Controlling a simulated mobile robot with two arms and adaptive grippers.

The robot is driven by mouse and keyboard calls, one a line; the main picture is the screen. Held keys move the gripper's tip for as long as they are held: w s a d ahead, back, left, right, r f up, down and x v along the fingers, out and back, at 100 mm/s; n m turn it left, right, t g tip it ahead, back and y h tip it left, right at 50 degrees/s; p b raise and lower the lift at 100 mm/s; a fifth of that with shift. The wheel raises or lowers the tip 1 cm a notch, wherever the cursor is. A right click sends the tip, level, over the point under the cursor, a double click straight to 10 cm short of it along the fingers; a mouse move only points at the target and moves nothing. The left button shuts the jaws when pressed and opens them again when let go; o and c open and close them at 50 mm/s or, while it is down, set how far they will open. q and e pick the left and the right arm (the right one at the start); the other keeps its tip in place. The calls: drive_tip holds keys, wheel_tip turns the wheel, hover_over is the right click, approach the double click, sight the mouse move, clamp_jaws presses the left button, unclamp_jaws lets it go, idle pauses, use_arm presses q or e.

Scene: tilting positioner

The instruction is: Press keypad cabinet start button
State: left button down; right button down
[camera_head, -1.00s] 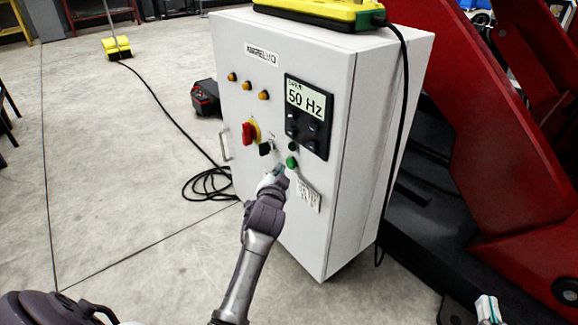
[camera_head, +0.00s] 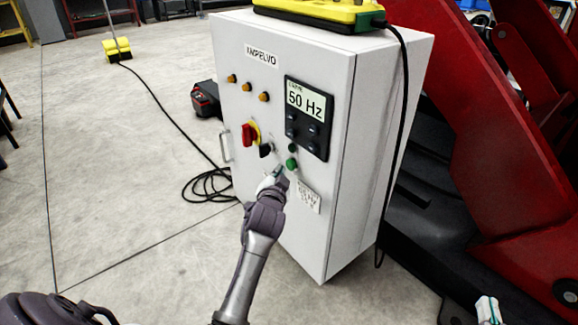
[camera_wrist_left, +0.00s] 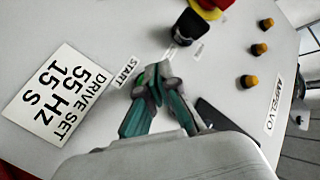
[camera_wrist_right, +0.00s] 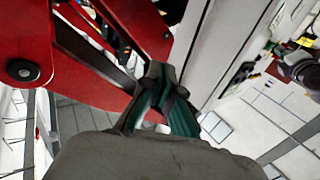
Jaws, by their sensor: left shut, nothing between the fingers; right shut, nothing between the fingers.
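The white keypad cabinet (camera_head: 290,225) stands upright in the head view. Its green button (camera_head: 292,164) is on the front, below a small dark button (camera_head: 292,147) and the keypad display (camera_head: 308,103) reading 50 Hz. My left gripper (camera_head: 279,171) is shut and empty, its tips just below and left of the green button. In the left wrist view its fingertips (camera_wrist_left: 156,78) are beside the START label (camera_wrist_left: 125,70); they hide part of the panel, and I cannot tell whether they touch it. My right gripper (camera_head: 488,303) is shut and empty at lower right; it also shows in its wrist view (camera_wrist_right: 158,78).
A red-yellow rotary switch (camera_head: 250,133) and a black selector knob (camera_head: 266,149) lie left of the button. A drive-set card (camera_wrist_left: 58,95) reads 55 HZ, 15 S. A red machine (camera_head: 500,130) stands right of the cabinet. Floor at left is mostly clear.

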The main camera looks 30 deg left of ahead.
idle(0.4)
use_arm(q)
drive_tip(key=shift+w+d, duration=0.15)
drive_tip(key=shift+w, duration=0.25)
use_arm(e)
drive_tip(key=shift+d+f, duration=0.15)
drive_tip(key=shift+f, duration=0.25)
use_arm(q)
drive_tip(key=shift+w+d, duration=0.15)
drive_tip(key=shift+w, duration=0.25)
use_arm(e)
drive_tip(key=shift+r, duration=0.45)
use_arm(q)
drive_tip(key=shift+s+a+p, duration=0.3)
drive_tip(key=shift+s+p, duration=0.45)
drive_tip(key=shift+s, duration=0.05)
use_arm(e)
wheel_tip(320, 180, down, 6)
drive_tip(key=s+d+g+h, duration=0.1)
drive_tip(key=g, duration=0.3)
drive_tip(key=shift+s, duration=0.4)
drive_tip(key=shift+d+f, duration=0.1)
